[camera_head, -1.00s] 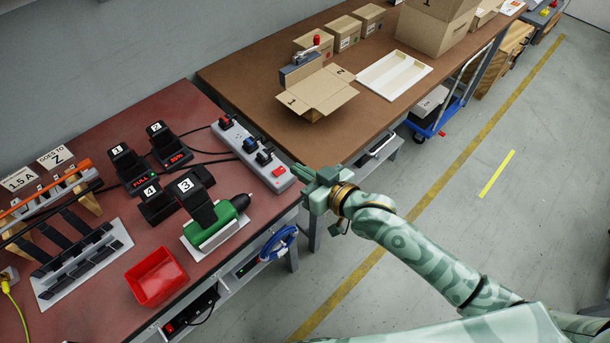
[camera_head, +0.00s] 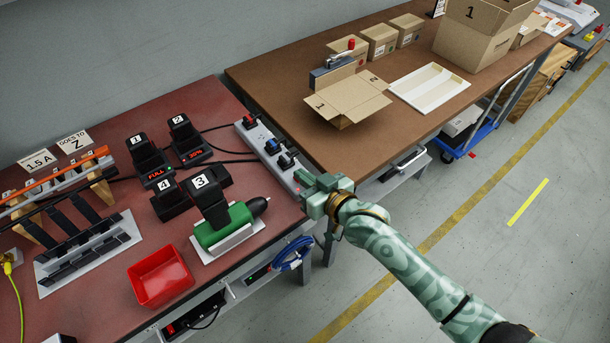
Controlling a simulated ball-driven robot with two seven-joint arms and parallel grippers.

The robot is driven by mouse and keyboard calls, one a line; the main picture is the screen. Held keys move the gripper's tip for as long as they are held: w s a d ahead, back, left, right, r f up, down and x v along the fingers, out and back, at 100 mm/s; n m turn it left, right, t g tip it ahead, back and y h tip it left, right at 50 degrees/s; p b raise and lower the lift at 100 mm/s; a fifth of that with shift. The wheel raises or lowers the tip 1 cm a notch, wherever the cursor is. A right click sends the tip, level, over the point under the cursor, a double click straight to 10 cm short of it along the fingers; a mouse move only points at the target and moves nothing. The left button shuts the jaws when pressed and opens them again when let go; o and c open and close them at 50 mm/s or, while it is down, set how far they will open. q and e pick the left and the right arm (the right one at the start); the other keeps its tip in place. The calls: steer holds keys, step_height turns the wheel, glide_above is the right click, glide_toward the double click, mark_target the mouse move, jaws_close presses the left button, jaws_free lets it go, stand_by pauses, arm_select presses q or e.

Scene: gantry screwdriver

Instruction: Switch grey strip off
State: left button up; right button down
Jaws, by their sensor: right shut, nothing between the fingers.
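The grey power strip (camera_head: 287,177) lies along the right edge of the red-brown bench, with several plugs in its sockets. A small red spot shows near its front end, beside my gripper; I cannot tell the switch's position. My right gripper (camera_head: 302,178) is shut and empty, with its fingertips at the strip's front end. It hides part of that end, and I cannot tell whether it touches. My left gripper is not in view.
Numbered chargers (camera_head: 155,165) and a green tool (camera_head: 222,228) in a white holder stand left of the strip. A red bin (camera_head: 160,277) is at the front. The brown table (camera_head: 290,110) adjoins on the right, with an open carton (camera_head: 347,100) and a white tray (camera_head: 428,86).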

steer(key=shift+a+f, duration=0.1)
steer(key=shift+f, duration=0.05)
steer(key=shift+s+f, duration=0.1)
steer(key=shift+f, duration=0.05)
steer(key=shift+n, duration=0.3)
step_height(320, 180, up, 5)
steer(key=p, duration=0.5)
steer(key=shift+a, duration=0.1)
arm_select(q)
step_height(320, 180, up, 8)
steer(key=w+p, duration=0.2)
steer(key=p, duration=0.1)
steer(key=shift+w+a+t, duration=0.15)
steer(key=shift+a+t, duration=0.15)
arm_select(e)
steer(key=f+v, duration=0.1)
steer(key=v, duration=0.9)
steer(key=shift+s+a, duration=0.3)
steer(key=shift+s, duration=0.05)
